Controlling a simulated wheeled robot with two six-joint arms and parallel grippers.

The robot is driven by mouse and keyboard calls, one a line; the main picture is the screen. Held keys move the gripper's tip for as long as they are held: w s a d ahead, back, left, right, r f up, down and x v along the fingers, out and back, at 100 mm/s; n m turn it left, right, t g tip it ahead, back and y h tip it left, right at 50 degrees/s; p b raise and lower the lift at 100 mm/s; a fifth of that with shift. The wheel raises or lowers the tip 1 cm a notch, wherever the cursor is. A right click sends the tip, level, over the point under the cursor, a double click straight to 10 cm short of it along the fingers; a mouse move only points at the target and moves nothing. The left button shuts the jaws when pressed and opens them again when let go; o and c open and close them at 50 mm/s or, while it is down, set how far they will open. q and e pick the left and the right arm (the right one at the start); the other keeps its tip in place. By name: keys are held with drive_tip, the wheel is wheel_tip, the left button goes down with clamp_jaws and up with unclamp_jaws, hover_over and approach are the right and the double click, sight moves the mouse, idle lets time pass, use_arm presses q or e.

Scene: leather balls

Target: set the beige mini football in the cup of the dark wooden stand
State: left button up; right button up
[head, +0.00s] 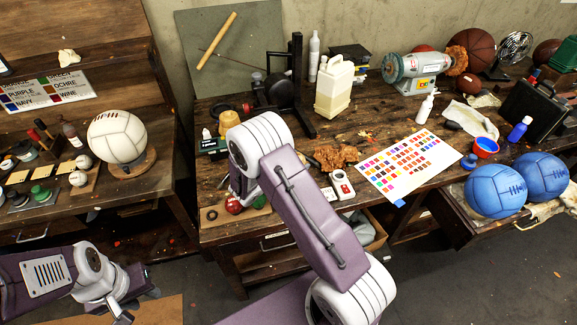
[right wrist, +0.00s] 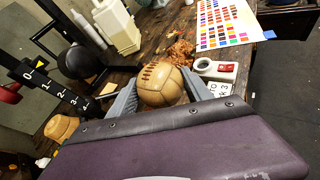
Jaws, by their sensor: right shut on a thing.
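The beige mini football (right wrist: 162,86), tan with brown lacing, sits between the two grey fingers of my right gripper (right wrist: 163,92) in the right wrist view. The fingers press on it from both sides. In the head view my right arm hides the ball and this gripper. My left gripper (head: 137,305) is at the lower left of the head view, empty, its fingers apart, away from the ball. I cannot make out the dark wooden stand with its cup for certain; my right arm covers part of the bench.
The wooden bench (head: 385,130) holds a white jug (head: 333,87), a colour chart (head: 408,165), a grinder (head: 415,70) and a black upright frame (head: 298,80). Two blue balls (head: 495,190) are at the right. A white volleyball (head: 117,136) stands on the left bench.

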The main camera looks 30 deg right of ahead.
drive_tip(key=w+f, duration=0.1)
drive_tip(key=w, duration=0.2)
drive_tip(key=w+f, duration=0.1)
drive_tip(key=shift+w+a+f+p, duration=0.3)
drive_tip(key=shift+w+a, duration=0.05)
drive_tip(key=shift+a, duration=0.05)
drive_tip(key=shift+w+a+f, duration=0.1)
drive_tip(key=shift+w, duration=0.1)
drive_tip(key=f, duration=0.2)
drive_tip(key=f+p, duration=0.1)
drive_tip(key=shift+s+d+f, duration=0.15)
drive_tip(key=shift+d+f, duration=0.05)
drive_tip(key=shift+f, duration=0.15)
drive_tip(key=shift+a+f, duration=0.1)
drive_tip(key=shift+f, duration=0.2)
drive_tip(key=o, duration=1.5)
